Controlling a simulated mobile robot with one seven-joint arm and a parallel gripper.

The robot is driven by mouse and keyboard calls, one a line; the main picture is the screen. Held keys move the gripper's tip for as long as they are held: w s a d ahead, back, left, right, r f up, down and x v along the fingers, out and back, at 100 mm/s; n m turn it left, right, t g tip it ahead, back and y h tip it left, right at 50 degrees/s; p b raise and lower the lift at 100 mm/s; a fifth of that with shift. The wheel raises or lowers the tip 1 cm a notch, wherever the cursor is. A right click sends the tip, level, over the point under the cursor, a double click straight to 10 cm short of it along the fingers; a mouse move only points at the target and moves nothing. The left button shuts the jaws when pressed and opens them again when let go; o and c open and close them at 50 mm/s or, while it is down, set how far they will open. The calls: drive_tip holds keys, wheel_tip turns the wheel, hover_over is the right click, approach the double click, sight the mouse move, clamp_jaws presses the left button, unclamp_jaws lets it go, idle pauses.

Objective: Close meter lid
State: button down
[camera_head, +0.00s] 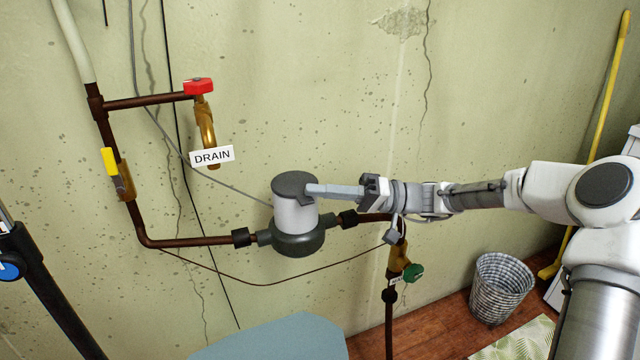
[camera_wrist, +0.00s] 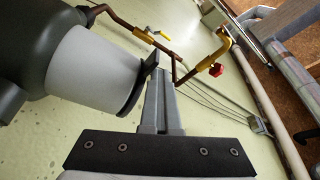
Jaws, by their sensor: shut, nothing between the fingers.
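The water meter has a light grey cylinder (camera_head: 294,216) on a dark round body (camera_head: 298,241), set in the brown pipe. Its dark lid (camera_head: 294,184) lies flat over the cylinder's top. In the wrist view the cylinder (camera_wrist: 92,64) lies sideways, with the lid (camera_wrist: 133,92) across its end and no clear gap visible. My gripper (camera_head: 312,190) reaches in from the right, fingers together and empty, with the tips at the lid's right edge. In the wrist view the fingers (camera_wrist: 157,85) overlap the lid's rim; I cannot tell whether they touch it.
Pipes run along the cracked wall. A red-handled drain valve (camera_head: 199,87) with a DRAIN tag (camera_head: 212,156) is at upper left, a yellow-handled valve (camera_head: 110,161) left of it. A green-handled valve (camera_head: 413,272) hangs right of the meter. A checkered basket (camera_head: 500,290) stands on the floor.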

drive_tip(key=shift+s+f, duration=0.1)
drive_tip(key=shift+f, duration=0.35)
